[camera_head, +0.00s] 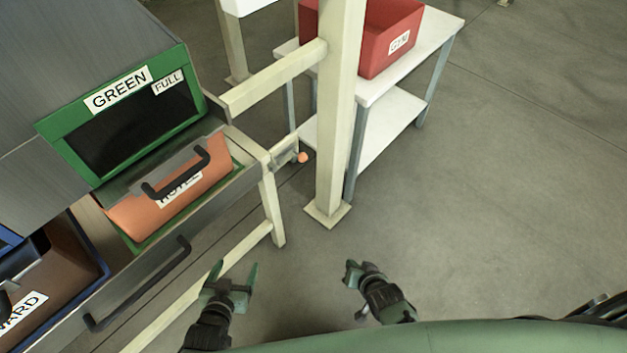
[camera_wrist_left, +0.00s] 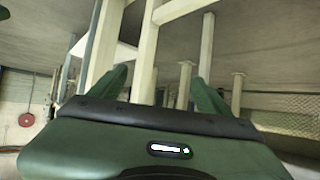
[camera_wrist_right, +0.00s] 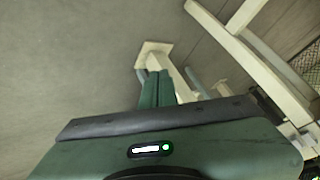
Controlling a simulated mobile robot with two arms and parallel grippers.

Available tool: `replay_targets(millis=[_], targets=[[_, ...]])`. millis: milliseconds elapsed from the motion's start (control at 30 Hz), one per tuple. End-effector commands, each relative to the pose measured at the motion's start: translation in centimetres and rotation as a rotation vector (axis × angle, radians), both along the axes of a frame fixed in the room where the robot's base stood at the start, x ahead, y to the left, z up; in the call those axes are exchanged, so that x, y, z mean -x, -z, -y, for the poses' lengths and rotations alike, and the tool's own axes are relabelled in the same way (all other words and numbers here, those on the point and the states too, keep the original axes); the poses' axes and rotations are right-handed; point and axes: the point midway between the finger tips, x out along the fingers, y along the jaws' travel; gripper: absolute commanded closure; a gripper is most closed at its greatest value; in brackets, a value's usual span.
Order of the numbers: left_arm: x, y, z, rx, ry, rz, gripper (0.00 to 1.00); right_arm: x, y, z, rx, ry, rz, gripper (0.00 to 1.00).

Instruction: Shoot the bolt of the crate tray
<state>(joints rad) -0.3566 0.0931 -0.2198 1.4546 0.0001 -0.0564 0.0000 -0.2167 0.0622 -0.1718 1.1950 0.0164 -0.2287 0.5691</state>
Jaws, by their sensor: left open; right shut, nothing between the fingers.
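The tray (camera_head: 222,187) at the left is a grey drawer front with a long dark handle (camera_head: 140,290); it holds a green-rimmed crate with an orange bag (camera_head: 128,216) in it. A small orange knob (camera_head: 303,157), likely the bolt's, shows on a pale bracket (camera_head: 284,153) at the tray's right end. Its bolt position is too small to tell. My left gripper (camera_head: 236,274) is open and empty, in front of the tray and below the knob in the head view. My right gripper (camera_head: 351,270) is shut and empty, further right over bare floor. Neither touches anything.
A cream post (camera_head: 337,120) and rails stand just right of the knob. Behind it is a white table (camera_head: 425,45) with a red bin (camera_head: 385,40). A green-framed opening (camera_head: 120,75) reads GREEN, FULL. The floor at right is clear.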

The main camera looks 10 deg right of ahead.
Motion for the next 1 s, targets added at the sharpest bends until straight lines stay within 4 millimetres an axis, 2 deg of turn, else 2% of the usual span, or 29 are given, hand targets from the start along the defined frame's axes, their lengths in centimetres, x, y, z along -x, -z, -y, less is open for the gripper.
replay_targets(millis=[33,100,167,200,300,400,500,567,600,700,833,1000], targets=[[-2.5,-0.8,0.9,0.032,0.004,0.125,0.22,-3.6,1.1,-0.5,-0.065,0.052,0.084,1.0],[-4.9,-5.4,1.8,0.075,0.01,0.287,0.22,-7.5,-0.9,-1.0,-0.165,0.121,0.185,1.0],[-5.9,-9.5,2.3,0.111,0.014,0.425,0.22,-10.3,-2.9,-1.4,-0.255,0.173,0.269,1.0],[-6.1,-12.3,2.6,0.135,0.017,0.515,0.22,-11.9,-4.4,-1.6,-0.317,0.203,0.322,1.0],[-5.3,-19.0,2.7,0.192,0.022,0.721,0.22,-14.7,-8.2,-1.9,-0.466,0.259,0.443,1.0],[-3.3,-24.5,2.4,0.237,0.025,0.884,0.22,-16.2,-11.7,-2.0,-0.595,0.294,0.532,1.0],[-1.2,-28.3,1.9,0.269,0.026,1.0,0.22,-16.8,-14.4,-2.0,-0.687,0.31,0.593,1.0],[-0.1,-30.0,1.6,0.284,0.026,1.052,0.22,-16.9,-15.6,-2.0,-0.731,0.316,0.62,1.0],[0.3,-31.7,1.6,0.298,0.028,1.1,0.22,-17.5,-16.9,-2.1,-0.774,0.324,0.639,1.0],[1.5,-33.7,1.5,0.326,0.032,1.192,0.22,-18.3,-18.2,-2.2,-0.857,0.331,0.679,1.0],[2.4,-34.9,1.4,0.346,0.034,1.256,0.22,-18.7,-19.0,-2.2,-0.915,0.335,0.704,1.0],[2.5,-35.0,1.3,0.347,0.034,1.261,0.22,-18.8,-19.1,-2.2,-0.921,0.335,0.707,1.0]])
